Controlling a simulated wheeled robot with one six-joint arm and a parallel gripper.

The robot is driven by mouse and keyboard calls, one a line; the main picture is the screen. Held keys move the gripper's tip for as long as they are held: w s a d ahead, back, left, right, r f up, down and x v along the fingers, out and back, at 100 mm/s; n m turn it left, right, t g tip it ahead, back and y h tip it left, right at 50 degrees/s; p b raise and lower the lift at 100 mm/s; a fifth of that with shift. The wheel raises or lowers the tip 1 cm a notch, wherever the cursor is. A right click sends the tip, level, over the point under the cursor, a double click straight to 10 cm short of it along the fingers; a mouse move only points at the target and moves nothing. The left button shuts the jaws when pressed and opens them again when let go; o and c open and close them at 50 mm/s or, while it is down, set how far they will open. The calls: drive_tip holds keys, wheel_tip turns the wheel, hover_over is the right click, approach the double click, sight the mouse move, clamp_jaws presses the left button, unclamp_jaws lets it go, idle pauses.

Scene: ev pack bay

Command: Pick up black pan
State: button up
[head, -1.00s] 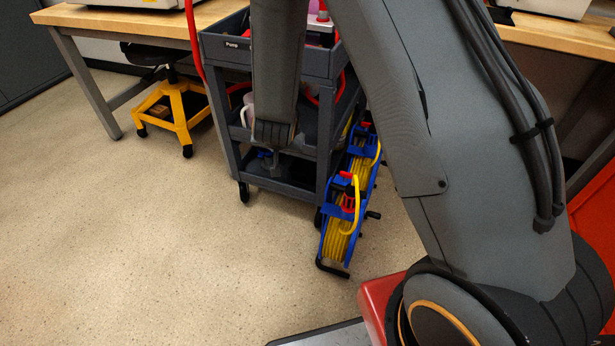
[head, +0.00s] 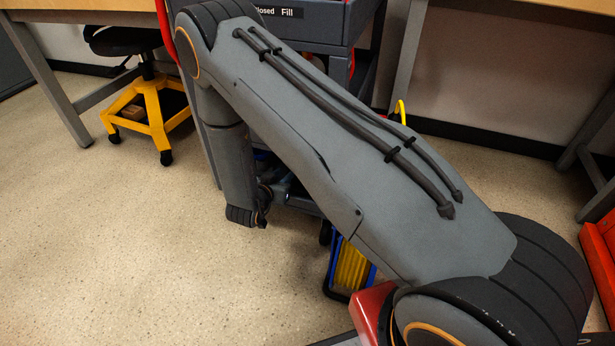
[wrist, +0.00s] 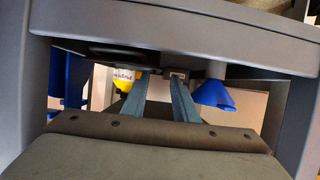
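My gripper (wrist: 160,87) shows in the wrist view with its two grey fingers apart and nothing between them. It points in between the posts of the grey cart (wrist: 303,100). A flat dark shape (wrist: 118,50) lies against the shelf above and left of the fingertips, apart from them. It may be the black pan, but I cannot tell for sure. In the head view my arm crosses in front of the cart (head: 300,28) and hides most of its shelves. No pan can be made out there, and the fingers are hidden.
The wrist view shows a yellow container (wrist: 125,77) with a white label and a blue funnel (wrist: 213,94) near the fingers. A yellow-legged stool (head: 148,115) stands left. A blue and yellow cable reel (head: 352,268) stands below my arm.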

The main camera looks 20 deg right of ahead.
drive_tip(key=x, duration=0.2)
drive_tip(key=b+x, duration=0.1)
drive_tip(key=x, duration=0.1)
drive_tip(key=shift+w+d+b, duration=0.1)
drive_tip(key=shift+d+b, duration=0.2)
drive_tip(key=shift+d, duration=0.15)
drive_tip(key=shift+b+x, duration=1.65)
drive_tip(key=shift+x, duration=0.95)
drive_tip(key=shift+c, duration=0.4)
clamp_jaws()
